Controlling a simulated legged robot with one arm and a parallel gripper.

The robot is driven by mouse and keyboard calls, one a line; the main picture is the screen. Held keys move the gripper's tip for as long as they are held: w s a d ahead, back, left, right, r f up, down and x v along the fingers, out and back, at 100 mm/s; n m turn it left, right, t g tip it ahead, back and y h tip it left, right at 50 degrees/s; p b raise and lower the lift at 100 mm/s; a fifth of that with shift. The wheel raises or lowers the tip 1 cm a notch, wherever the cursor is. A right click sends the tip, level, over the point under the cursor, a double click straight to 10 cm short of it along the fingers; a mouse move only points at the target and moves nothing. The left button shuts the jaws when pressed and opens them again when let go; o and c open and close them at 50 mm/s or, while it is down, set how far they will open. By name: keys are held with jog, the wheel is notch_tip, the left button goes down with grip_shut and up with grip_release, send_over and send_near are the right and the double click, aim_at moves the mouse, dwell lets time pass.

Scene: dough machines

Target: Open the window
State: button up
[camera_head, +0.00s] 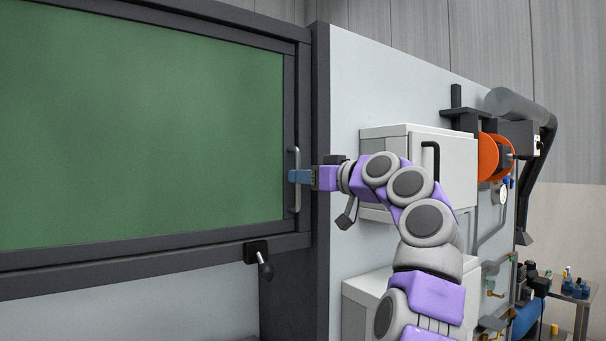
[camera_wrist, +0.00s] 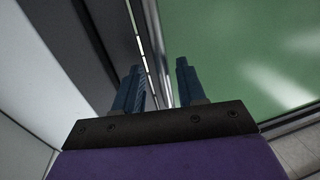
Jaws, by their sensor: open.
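The window (camera_head: 140,125) is a large green pane in a dark frame and fills the left of the head view. A thin vertical metal handle (camera_head: 297,165) sits at the right edge of its frame. My gripper (camera_head: 296,176) is at the handle, its blue fingers pointing left at it. In the wrist view the two blue fingers (camera_wrist: 158,82) are apart, and the handle bar (camera_wrist: 154,45) runs up between them. The green pane (camera_wrist: 235,45) lies to the right there. I cannot tell whether a finger touches the bar.
A dark latch with a knob (camera_head: 262,262) is on the lower frame. A dark post (camera_head: 318,180) stands right of the window. White boxes (camera_head: 440,165), orange discs (camera_head: 488,157) and pipes are on the wall to the right, with a small table (camera_head: 575,297) beyond.

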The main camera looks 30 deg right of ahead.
jog(key=shift+w+a, duration=0.15)
jog(key=shift+w, duration=0.3)
jog(key=shift+a, duration=0.1)
grip_shut()
dwell(0.4)
